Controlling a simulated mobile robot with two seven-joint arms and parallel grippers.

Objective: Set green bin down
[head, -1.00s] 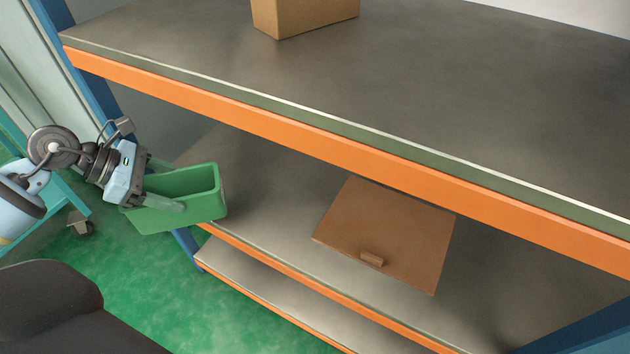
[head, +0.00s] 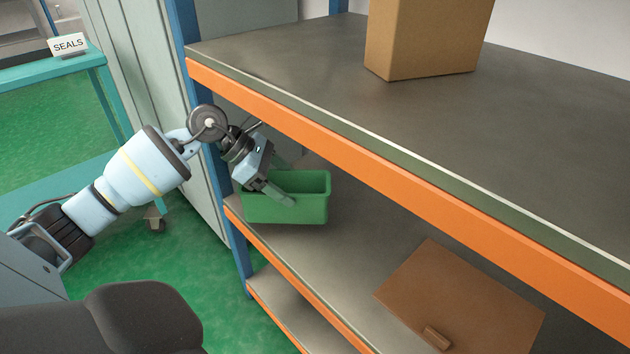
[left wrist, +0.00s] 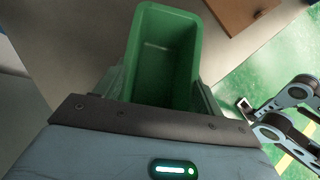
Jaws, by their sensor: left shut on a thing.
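The green bin (head: 310,207) is an open-topped, empty box. My left gripper (head: 285,180) is shut on it, with its fingers at the bin's near end. The bin is upright over the left end of the middle shelf (head: 345,235), below the orange-edged top shelf. I cannot tell whether its base touches the shelf. In the left wrist view the bin (left wrist: 165,55) extends ahead between the fingers, and its inside is bare.
A brown flat panel with a small block (head: 460,300) lies on the middle shelf to the right. A cardboard box (head: 425,40) stands on the top shelf. A blue upright (head: 240,255) stands left of the bin. Shelf between bin and panel is clear.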

